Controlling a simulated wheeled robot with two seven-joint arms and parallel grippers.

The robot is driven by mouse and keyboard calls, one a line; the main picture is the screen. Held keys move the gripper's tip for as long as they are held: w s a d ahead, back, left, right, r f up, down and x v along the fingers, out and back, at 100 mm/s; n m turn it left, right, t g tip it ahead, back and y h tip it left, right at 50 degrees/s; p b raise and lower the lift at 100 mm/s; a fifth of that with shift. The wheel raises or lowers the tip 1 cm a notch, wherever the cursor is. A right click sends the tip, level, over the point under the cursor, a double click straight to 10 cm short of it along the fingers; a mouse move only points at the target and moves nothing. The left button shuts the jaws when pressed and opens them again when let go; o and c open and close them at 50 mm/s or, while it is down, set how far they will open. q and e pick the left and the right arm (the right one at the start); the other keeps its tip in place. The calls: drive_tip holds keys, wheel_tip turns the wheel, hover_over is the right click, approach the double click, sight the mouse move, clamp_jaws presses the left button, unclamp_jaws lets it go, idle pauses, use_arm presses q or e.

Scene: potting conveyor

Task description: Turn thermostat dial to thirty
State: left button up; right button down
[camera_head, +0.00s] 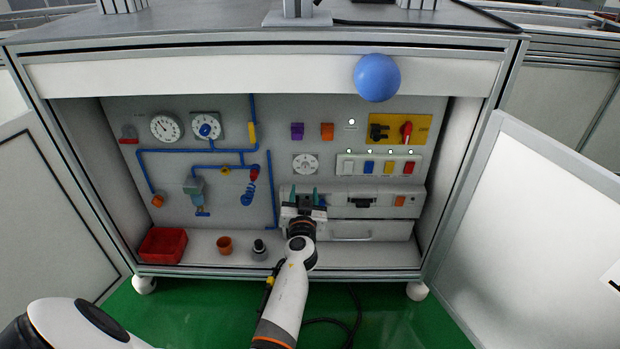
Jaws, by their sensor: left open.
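A white round dial (305,163) with marks around its face is on the grey back panel, near the middle. Another white dial with a blue knob (207,127) is at the upper left, beside a round gauge (166,128). I cannot tell for certain which dial is the thermostat, and the numbers are too small to read. My left gripper (304,195) is open, with its fingers apart and pointing at the panel. In the picture it is just below the middle dial and does not appear to touch it. My right gripper is not in view.
Blue pipes (200,150) cross the panel's left half. A switch row (378,165) and yellow plate (400,129) are to the right, above a drawer unit (350,230). A blue ball (377,78) shows at the front beam.

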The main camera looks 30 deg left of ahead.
sight(305, 169)
use_arm(q)
drive_tip(key=b+x, duration=0.2)
drive_tip(key=x, duration=0.7)
drive_tip(key=shift+w, duration=0.25)
drive_tip(key=shift+c, duration=0.4)
drive_tip(key=shift+f, duration=0.1)
clamp_jaws()
